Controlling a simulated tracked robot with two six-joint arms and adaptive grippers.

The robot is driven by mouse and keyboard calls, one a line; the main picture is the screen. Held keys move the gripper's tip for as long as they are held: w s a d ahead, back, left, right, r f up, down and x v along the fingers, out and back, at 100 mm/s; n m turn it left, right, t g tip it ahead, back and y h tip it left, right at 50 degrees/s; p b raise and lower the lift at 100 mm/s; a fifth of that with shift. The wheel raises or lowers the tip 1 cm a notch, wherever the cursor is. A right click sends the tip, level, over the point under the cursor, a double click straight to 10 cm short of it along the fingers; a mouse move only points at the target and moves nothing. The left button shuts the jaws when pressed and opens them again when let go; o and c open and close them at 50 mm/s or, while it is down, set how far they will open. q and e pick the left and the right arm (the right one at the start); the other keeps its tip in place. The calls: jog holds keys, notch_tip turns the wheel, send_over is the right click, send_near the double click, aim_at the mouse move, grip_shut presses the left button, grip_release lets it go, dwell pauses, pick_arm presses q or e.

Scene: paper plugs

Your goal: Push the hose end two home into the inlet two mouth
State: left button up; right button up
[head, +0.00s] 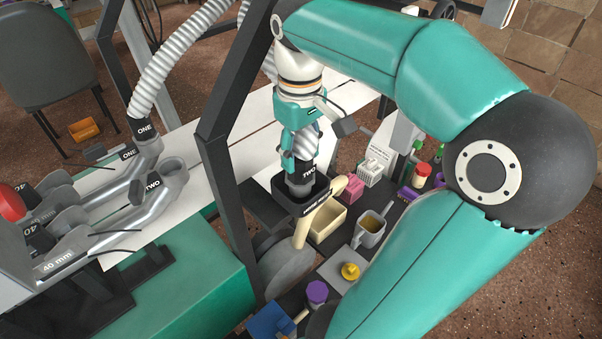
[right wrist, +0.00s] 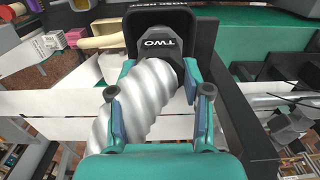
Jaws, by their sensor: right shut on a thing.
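Hose end two (head: 309,174) is a dark cuff marked TWO on a pale ribbed hose. It stands upright with its lower end in the black hose rest (head: 289,207); how deep is hidden. My right gripper (head: 303,148) is shut on the hose just above the cuff. The right wrist view shows its fingers (right wrist: 160,92) either side of the ribbed hose, with the cuff (right wrist: 172,48) beyond them. Inlet two (head: 155,190) is a grey metal pipe marked TWO; its round open mouth (head: 173,165) faces up, left of the gripper and apart from it. My left gripper is not in view.
Hose one's cuff (head: 145,130) sits on inlet one beside inlet two. A dark upright frame post (head: 222,180) stands between the hose rest and the inlets. A cream bin (head: 328,222), a grey jug (head: 371,230) and small parts crowd the area right of the rest.

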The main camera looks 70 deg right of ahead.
jog(key=shift+r+p, duration=2.2)
jog(key=shift+r, duration=0.55)
jog(key=shift+a, duration=0.1)
jog(key=w+a+p, duration=0.2)
jog(key=w+a, duration=0.2)
jog(key=a, duration=0.3)
jog(key=w+a+p, duration=0.3)
jog(key=w+a, duration=0.1)
jog(key=a, duration=0.3)
jog(key=shift+w+a, duration=0.15)
jog(key=shift+a, duration=0.2)
jog(key=shift+f, duration=0.2)
